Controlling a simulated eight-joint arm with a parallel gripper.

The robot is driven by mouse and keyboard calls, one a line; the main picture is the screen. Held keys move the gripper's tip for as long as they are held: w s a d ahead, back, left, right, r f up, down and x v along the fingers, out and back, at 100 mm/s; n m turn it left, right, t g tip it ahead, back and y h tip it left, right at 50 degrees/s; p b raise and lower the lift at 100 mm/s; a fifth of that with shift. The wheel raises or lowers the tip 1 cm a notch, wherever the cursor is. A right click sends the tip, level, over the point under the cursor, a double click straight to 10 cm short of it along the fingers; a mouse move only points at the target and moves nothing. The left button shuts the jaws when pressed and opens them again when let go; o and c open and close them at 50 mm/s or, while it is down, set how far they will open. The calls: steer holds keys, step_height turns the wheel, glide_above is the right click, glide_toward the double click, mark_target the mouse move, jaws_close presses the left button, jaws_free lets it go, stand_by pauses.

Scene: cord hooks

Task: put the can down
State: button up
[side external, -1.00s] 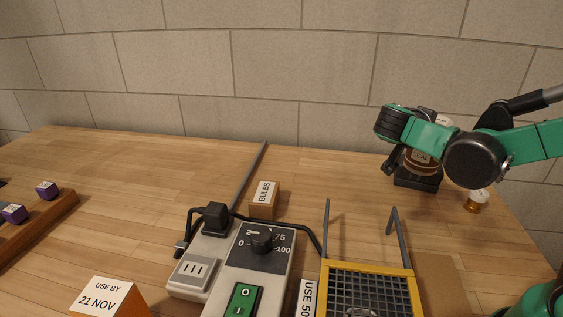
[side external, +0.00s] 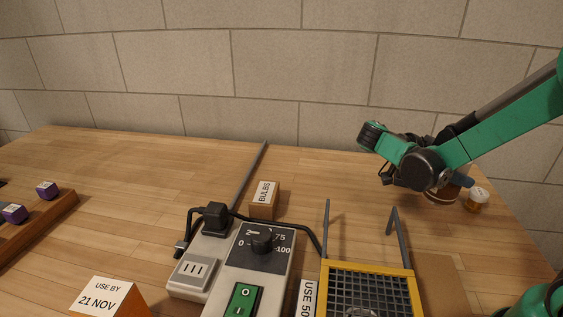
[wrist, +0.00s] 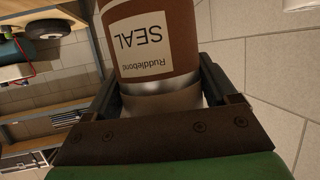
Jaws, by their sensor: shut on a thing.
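The can (wrist: 155,42) is brown with a pale label reading "Ruddlebond SEAL", upside down in the wrist view, and a silver band at one end. My gripper (wrist: 163,88) is shut around it, with a dark finger on each side. In the side view the can (side external: 441,194) shows only partly, low at the right behind my green and black wrist. Its lower edge looks close to the tabletop, but I cannot tell whether it touches. My fingers are mostly hidden there.
A yellow-framed grille (side external: 368,268) with upright grey rods, a dial box (side external: 262,248) and a bulbs box (side external: 264,198) stand nearer the middle.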

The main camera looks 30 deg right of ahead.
steer(key=shift+f, duration=4.2)
steer(key=o, duration=1.4)
steer(key=shift+r, duration=0.15)
step_height(320, 180, up, 20)
steer(key=shift+f, duration=0.1)
